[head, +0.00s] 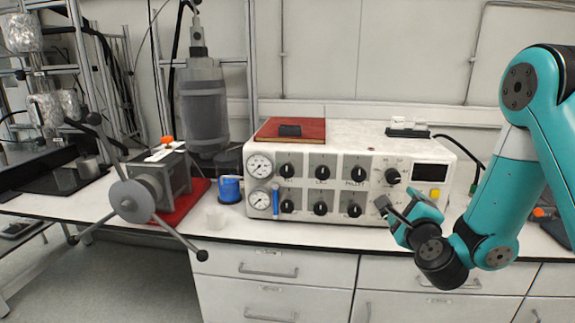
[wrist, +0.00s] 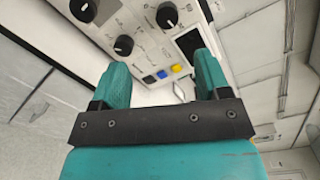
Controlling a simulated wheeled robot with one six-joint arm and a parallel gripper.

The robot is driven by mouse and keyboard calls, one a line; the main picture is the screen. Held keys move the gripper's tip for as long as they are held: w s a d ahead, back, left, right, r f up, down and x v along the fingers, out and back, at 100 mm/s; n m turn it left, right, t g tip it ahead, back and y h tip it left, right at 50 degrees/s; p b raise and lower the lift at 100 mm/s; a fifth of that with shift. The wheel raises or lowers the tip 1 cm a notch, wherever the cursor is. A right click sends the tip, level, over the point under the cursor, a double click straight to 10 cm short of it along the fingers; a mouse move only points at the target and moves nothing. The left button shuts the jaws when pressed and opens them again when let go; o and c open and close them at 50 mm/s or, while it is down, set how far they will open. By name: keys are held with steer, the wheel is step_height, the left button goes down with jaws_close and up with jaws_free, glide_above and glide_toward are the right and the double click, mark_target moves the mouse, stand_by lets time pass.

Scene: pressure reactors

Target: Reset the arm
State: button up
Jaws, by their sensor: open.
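My gripper (head: 402,206) is at the end of my teal arm, in front of the right part of the white control box (head: 345,137) in the head view. In the wrist view my gripper (wrist: 162,78) has its two teal fingers spread apart with nothing between them. The box front (wrist: 145,30) shows beyond the fingers, with black knobs, a dark display and small blue and yellow buttons. I cannot tell the exact gap between the fingertips and the box.
A grey pressure vessel (head: 203,105) stands left of the box. A red plate (head: 290,130) lies on the box. White drawers (head: 270,265) are below.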

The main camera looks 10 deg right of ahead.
steer(key=s+a+r+n+g+y, duration=0.2)
steer(key=a+r+n+g+y, duration=0.15)
steer(key=a+n+y, duration=0.75)
steer(key=s+a+r+n+g, duration=0.2)
steer(key=s+a+n+g, duration=0.4)
steer(key=s+a+n, duration=0.4)
steer(key=s+d+r+n+g+h, duration=0.1)
steer(key=s+n+g, duration=0.7)
steer(key=s, duration=1)
steer(key=d+n+h, duration=0.1)
steer(key=n+h, duration=0.1)
steer(key=n, duration=0.1)
steer(key=shift+s+d+r, duration=0.15)
steer(key=shift+s+d, duration=0.1)
steer(key=shift+d, duration=0.1)
